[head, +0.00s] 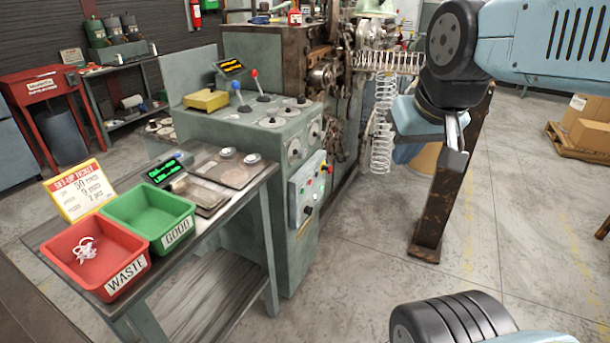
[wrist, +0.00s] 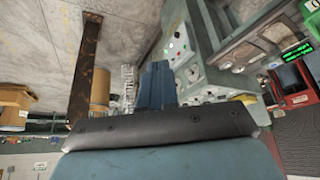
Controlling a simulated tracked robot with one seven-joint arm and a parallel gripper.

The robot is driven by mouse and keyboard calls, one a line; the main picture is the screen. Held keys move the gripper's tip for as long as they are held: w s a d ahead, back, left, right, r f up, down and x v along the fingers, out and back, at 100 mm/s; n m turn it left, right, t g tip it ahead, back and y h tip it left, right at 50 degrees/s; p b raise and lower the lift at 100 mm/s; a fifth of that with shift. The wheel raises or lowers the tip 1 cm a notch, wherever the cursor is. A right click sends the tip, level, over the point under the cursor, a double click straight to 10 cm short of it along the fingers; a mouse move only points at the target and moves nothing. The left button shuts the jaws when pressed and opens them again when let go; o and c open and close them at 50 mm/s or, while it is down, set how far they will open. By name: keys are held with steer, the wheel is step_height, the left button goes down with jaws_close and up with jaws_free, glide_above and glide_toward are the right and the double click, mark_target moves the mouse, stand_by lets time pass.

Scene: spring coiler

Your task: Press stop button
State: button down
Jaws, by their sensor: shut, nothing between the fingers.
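The control box (head: 308,190) is a pale grey panel on the front of the green machine. It carries small coloured buttons, among them a red one (head: 324,168) near its upper right; no label is readable. The box also shows in the wrist view (wrist: 181,47), ahead and slightly right of my fingers. My gripper (wrist: 157,66) is shut and empty, its dark blue fingers together. In the head view my arm's end is to the right of the box, apart from it, in front of the hanging springs.
A bench at left bears a red waste bin (head: 62,262) holding scrap, a green good bin (head: 133,208) and a set-up ticket (head: 78,190). Springs (head: 383,125) hang by the coiler. A rusty post (head: 433,225) stands near my arm.

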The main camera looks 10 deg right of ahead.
mark_target(310, 182)
steer(key=shift+w, duration=0.1)
steer(key=w+d+f+n+t, duration=0.1)
steer(key=w+f+n+t, duration=0.1)
steer(key=w, duration=0.9)
steer(key=w+d+f+n+t, duration=0.1)
steer(key=w+n, duration=0.1)
steer(key=w, duration=0.9)
steer(key=w+d+f+n+t, duration=0.1)
steer(key=w+f+n, duration=0.1)
steer(key=w+f, duration=0.45)
steer(key=w+f+n+t, duration=0.2)
steer(key=w+f, duration=0.2)
steer(key=w, duration=0.6)
steer(key=w+f+n+t+y, duration=0.1)
steer(key=w+f+n, duration=0.1)
steer(key=w+f, duration=0.35)
steer(key=w+f+n+t+y, duration=0.1)
steer(key=w+f+t+y, duration=0.1)
steer(key=f, duration=0.6)
step_height(310, 182, down, 16)
steer(key=s+d+t, duration=0.1)
steer(key=t, duration=0.3)
steer(key=shift+s+d+f, duration=0.2)
steer(key=shift+s+f, duration=0.05)
steer(key=w+a, duration=0.5)
steer(key=a, duration=0.2)
